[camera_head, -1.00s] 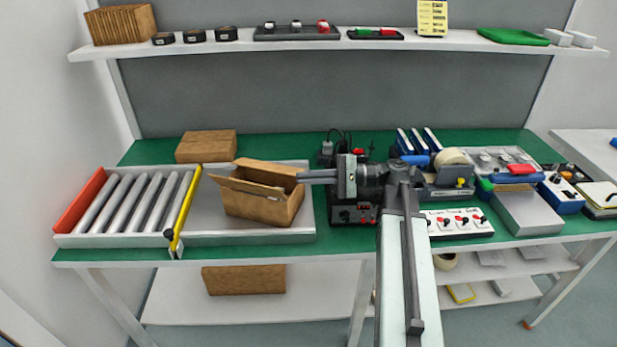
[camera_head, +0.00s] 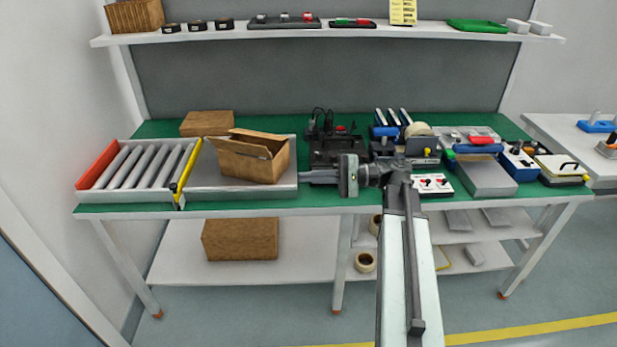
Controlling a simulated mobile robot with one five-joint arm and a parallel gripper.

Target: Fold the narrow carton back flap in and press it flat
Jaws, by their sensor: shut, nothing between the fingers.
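The narrow carton (camera_head: 252,164) is an open brown box on a grey plate (camera_head: 207,183) on the bench. A rear flap (camera_head: 260,135) stands up at a slant along its top, and a front flap (camera_head: 236,148) sticks out to the left. Which flaps lie inside is too small to tell. My gripper (camera_head: 303,177) points left, with its fingers together and empty. Its tips are just right of the carton's lower right side in the picture, seemingly apart from it.
A roller conveyor (camera_head: 137,168) with a yellow bar lies left of the plate. A closed brown box (camera_head: 207,123) stands behind. A black device (camera_head: 325,150), a tape dispenser (camera_head: 419,147) and bins crowd the bench to the right. A shelf (camera_head: 330,32) runs above.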

